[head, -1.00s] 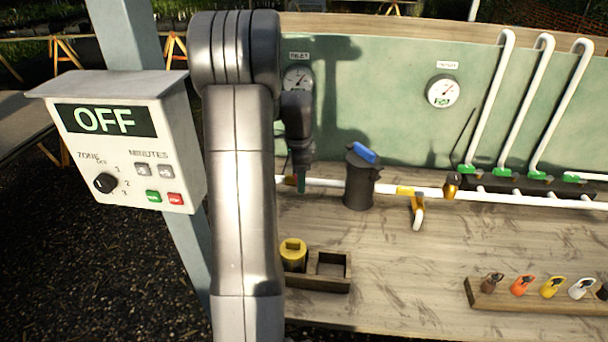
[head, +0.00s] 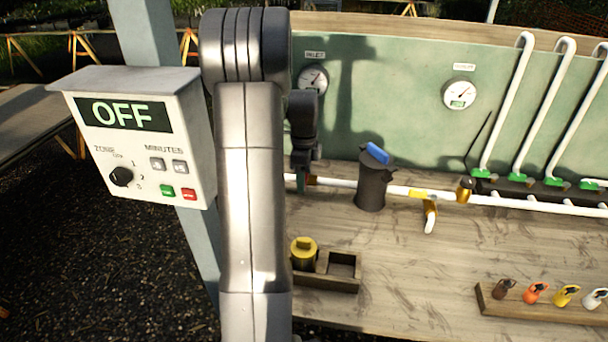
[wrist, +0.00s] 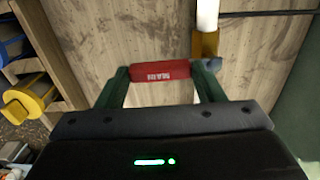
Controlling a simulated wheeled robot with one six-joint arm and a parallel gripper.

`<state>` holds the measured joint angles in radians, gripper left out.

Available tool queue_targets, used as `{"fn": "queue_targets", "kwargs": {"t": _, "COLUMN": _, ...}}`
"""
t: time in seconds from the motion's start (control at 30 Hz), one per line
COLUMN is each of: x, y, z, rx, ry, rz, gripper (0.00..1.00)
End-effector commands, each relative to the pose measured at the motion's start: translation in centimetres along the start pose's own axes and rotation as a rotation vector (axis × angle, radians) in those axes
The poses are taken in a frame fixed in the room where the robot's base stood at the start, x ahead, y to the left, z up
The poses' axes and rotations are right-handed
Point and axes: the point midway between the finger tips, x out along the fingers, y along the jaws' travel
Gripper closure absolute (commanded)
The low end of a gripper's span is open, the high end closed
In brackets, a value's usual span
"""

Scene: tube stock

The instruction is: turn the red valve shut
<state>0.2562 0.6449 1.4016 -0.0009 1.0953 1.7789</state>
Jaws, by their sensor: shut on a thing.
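The red valve handle (wrist: 160,73), with white lettering, lies between the two green fingers of my gripper (wrist: 159,85) in the wrist view. My gripper is shut on it. A brass-coloured fitting (wrist: 205,45) on the white pipe is just beyond the handle's right end. In the head view my gripper (head: 303,182) points down at the left end of the white pipe (head: 336,183). Only a small red patch (head: 311,181) shows beside the fingers there; my arm hides what lies further left.
A dark canister (head: 372,190) with a blue handle stands on the pipe line to the right. A yellow-handled valve (head: 430,213) is beyond it. A wooden holder (head: 325,283) with a yellow-capped item (head: 303,250) sits in front. The control box (head: 145,130) reads OFF. The bench middle is clear.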

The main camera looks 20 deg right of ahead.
Motion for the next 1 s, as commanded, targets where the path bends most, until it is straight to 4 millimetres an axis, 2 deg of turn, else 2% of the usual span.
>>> {"fn": "queue_targets", "kwargs": {"t": 0.13, "x": -0.1, "y": -0.1, "z": 0.0, "rx": 0.005, "ry": -0.001, "rz": -0.003, "gripper": 0.79}}
{"fn": "queue_targets", "kwargs": {"t": 0.17, "x": -0.1, "y": -0.1, "z": 0.0, "rx": 0.005, "ry": -0.001, "rz": -0.003, "gripper": 0.32}}
{"fn": "queue_targets", "kwargs": {"t": 0.2, "x": -0.1, "y": -0.1, "z": 0.0, "rx": 0.004, "ry": -0.001, "rz": -0.003, "gripper": 0.29}}
{"fn": "queue_targets", "kwargs": {"t": 0.57, "x": -0.6, "y": -0.1, "z": 0.0, "rx": 0.002, "ry": -0.001, "rz": -0.002, "gripper": 0.29}}
{"fn": "queue_targets", "kwargs": {"t": 0.67, "x": -1.9, "y": -0.1, "z": 0.0, "rx": 0.002, "ry": -0.002, "rz": -0.005, "gripper": 0.29}}
{"fn": "queue_targets", "kwargs": {"t": 1.0, "x": -9.5, "y": -0.1, "z": 0.0, "rx": 0.003, "ry": -0.002, "rz": -0.006, "gripper": 0.29}}
